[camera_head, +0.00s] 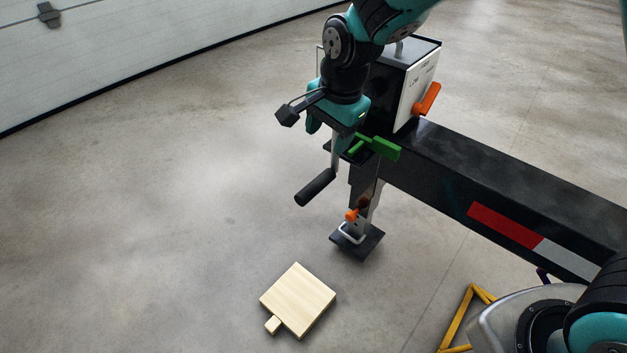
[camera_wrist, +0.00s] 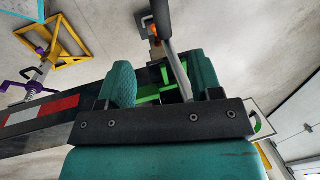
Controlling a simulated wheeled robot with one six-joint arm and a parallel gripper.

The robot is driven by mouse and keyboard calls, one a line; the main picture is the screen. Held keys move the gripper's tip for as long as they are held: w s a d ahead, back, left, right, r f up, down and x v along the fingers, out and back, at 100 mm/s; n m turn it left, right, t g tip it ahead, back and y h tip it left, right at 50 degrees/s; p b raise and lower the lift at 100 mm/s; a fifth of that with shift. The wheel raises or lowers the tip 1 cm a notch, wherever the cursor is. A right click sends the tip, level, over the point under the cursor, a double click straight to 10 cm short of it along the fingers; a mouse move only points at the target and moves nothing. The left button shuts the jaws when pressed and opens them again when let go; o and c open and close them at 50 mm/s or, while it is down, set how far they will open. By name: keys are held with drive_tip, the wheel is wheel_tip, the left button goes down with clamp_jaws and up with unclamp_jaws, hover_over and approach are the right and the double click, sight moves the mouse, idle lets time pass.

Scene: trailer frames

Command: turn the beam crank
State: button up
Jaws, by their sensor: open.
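The crank has a black grip (camera_head: 315,187) on a bent silver rod (camera_head: 334,155) and hangs at the left end of the dark beam (camera_head: 440,165). My gripper (camera_head: 336,120) is above the crank, pointing down, with its teal fingers open. In the wrist view, the silver rod (camera_wrist: 178,72) passes between the spread fingers of my gripper (camera_wrist: 165,80), nearer the right one. The black grip (camera_wrist: 162,18) extends beyond the fingertips. I cannot tell whether a finger touches the rod. The crank's upper end is hidden by my gripper.
A green lever (camera_head: 382,147) is close beside my gripper. A box (camera_head: 405,85) with an orange handle (camera_head: 428,99) stands on the beam. Below are a jack foot (camera_head: 357,241) and a wooden block (camera_head: 298,298) on the floor. A yellow frame (camera_head: 465,315) is lower right. The left floor is clear.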

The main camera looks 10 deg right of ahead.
sight(315, 184)
drive_tip(key=f+b, duration=0.1)
drive_tip(key=f, duration=0.4)
drive_tip(key=w+a+f+b, duration=0.1)
drive_tip(key=f, duration=0.4)
drive_tip(key=w+a+f+b, duration=0.1)
drive_tip(key=f+b, duration=0.1)
drive_tip(key=f, duration=0.4)
drive_tip(key=shift+w, duration=0.2)
clamp_jaws()
drive_tip(key=shift+a, duration=0.1)
